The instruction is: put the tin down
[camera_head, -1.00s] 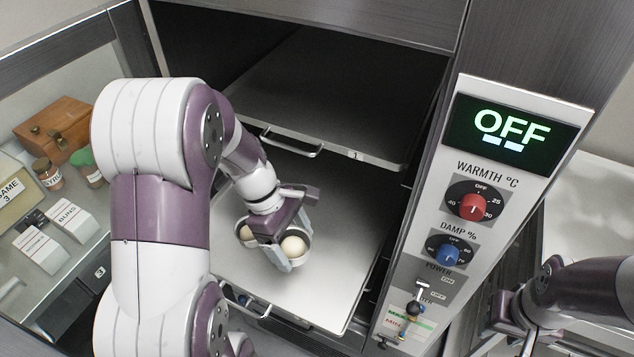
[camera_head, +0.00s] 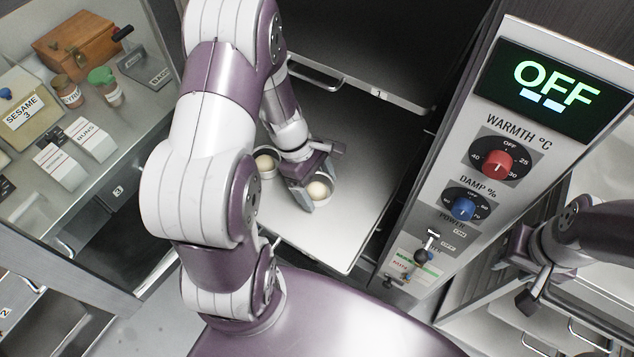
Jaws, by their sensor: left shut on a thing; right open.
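My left gripper (camera_head: 310,188) is shut on a round metal tin (camera_head: 327,197) with a pale dough ball (camera_head: 318,190) in it. The tin is over the pulled-out lower shelf (camera_head: 345,222), near its middle. I cannot tell whether its base touches the shelf. A second tin (camera_head: 268,174) with a dough ball (camera_head: 264,162) stands just to the left, partly hidden by my arm. My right gripper (camera_head: 528,272) is open and empty, in front of the cabinet's right side.
The upper shelf (camera_head: 385,80), labelled 1, is above and behind. The control panel (camera_head: 470,190) reads OFF and stands right of the shelves. At left, a counter holds a wooden box (camera_head: 75,42), jars and white cartons (camera_head: 90,140). The shelf's front part is bare.

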